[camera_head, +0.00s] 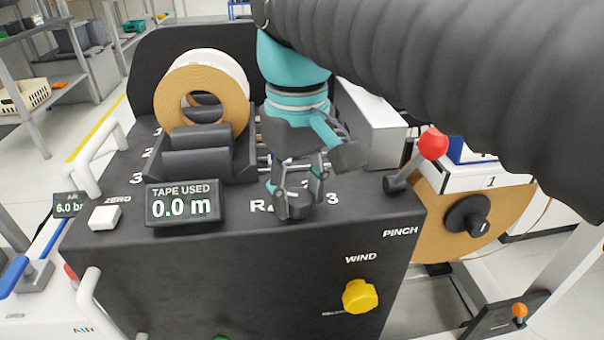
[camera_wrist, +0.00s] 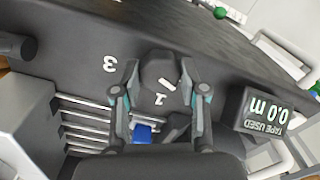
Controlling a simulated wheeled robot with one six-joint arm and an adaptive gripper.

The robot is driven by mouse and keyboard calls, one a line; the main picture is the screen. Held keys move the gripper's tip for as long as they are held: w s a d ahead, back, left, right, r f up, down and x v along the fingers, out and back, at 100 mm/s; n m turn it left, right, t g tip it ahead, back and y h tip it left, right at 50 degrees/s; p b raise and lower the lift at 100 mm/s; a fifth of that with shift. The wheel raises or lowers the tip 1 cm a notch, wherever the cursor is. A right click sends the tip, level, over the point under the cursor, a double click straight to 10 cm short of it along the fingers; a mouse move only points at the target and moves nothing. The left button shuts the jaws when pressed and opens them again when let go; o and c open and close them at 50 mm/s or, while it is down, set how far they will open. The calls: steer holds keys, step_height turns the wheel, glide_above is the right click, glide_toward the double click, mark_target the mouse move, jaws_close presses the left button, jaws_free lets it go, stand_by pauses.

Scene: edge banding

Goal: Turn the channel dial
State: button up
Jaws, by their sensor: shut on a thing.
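The channel dial is a dark round knob on the black machine top; it shows in the head view (camera_head: 301,211) and in the wrist view (camera_wrist: 157,68). My gripper (camera_head: 299,194) points down over it, with one finger on each side, shut on the dial. The wrist view shows both fingers (camera_wrist: 160,92) flanking the knob. A short slanted white mark is on the dial near a white 2; a white 3 is printed to the left in the wrist view. The fingers partly hide the labels in the head view, so the dial's exact setting is hard to tell.
The tape-used display (camera_head: 183,204) reads 0.0 m, left of the dial. A red-knobbed pinch lever (camera_head: 432,143) stands to the right. A yellow wind knob (camera_head: 360,296) is on the front face. Tape rolls (camera_head: 203,90) sit behind at left.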

mark_target(298, 196)
steer(key=o, duration=1.1)
steer(key=shift+o, duration=0.2)
step_height(298, 196, up, 12)
